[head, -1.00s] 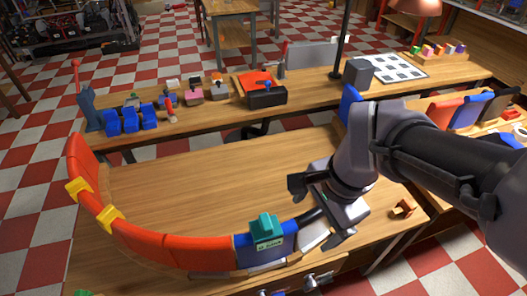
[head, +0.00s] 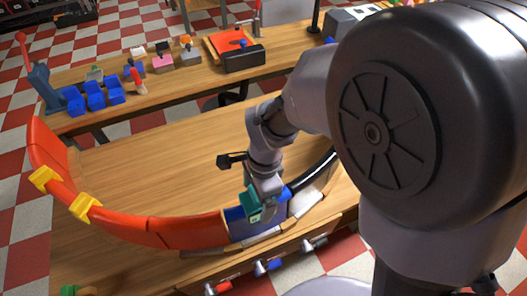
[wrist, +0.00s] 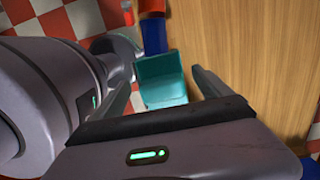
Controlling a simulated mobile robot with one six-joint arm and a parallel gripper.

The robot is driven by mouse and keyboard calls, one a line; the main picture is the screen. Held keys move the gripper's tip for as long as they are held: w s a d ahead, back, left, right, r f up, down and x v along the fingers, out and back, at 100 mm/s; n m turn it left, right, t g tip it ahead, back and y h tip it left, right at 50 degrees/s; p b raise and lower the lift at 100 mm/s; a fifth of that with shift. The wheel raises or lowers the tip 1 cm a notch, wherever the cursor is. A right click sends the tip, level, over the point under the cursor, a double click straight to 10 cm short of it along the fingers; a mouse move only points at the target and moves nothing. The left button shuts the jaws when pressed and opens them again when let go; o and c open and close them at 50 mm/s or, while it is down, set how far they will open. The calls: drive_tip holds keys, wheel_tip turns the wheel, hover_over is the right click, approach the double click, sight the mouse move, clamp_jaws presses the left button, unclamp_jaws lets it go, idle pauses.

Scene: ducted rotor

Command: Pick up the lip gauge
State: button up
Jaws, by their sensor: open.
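The lip gauge appears to be the teal block (head: 250,203) with a small pale label, sitting on the blue segment (head: 240,227) of the curved duct. My gripper (head: 246,183) is right at the gauge and partly covers it in the head view. In the wrist view the teal gauge (wrist: 162,80) shows a hollow, tray-like face between the two spread fingers of my gripper (wrist: 160,92). The jaws are open. I cannot tell whether either finger touches the gauge.
Red duct segments (head: 190,232) with yellow clamps (head: 84,207) curve along the front and left of the wooden table (head: 150,180). Levers (head: 262,267) stick out below the front edge. The table's middle is clear. A back bench holds blue bins (head: 95,95) and a red-topped fixture (head: 228,45).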

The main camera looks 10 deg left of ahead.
wheel_tip(320, 180, down, 2)
drive_tip(key=shift+a, duration=0.1)
drive_tip(key=shift+r, duration=0.15)
